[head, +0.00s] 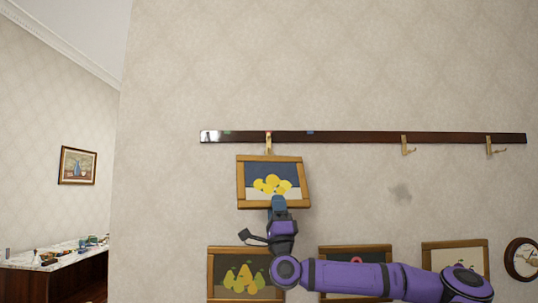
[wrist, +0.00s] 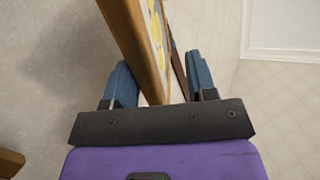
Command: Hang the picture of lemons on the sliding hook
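The picture of lemons (head: 241,185), in a wooden frame, is against the wall at the left part of the dark rail, slightly tilted. Its top edge is just under the left brass hook (head: 268,140). The hook's lower end is hidden at the frame, so I cannot tell if it bears the picture. My gripper (head: 278,203) is at the picture's lower edge. In the wrist view, the wooden frame (wrist: 139,50) runs between the blue fingers of my gripper (wrist: 162,85). The fingers are apart, with a clear gap on the right finger's side.
The dark rail (head: 360,137) carries two more hooks, the middle one (head: 404,146) and the right one (head: 491,147). Below hang a pear picture (head: 212,275), two other framed pictures and a round clock (head: 521,258).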

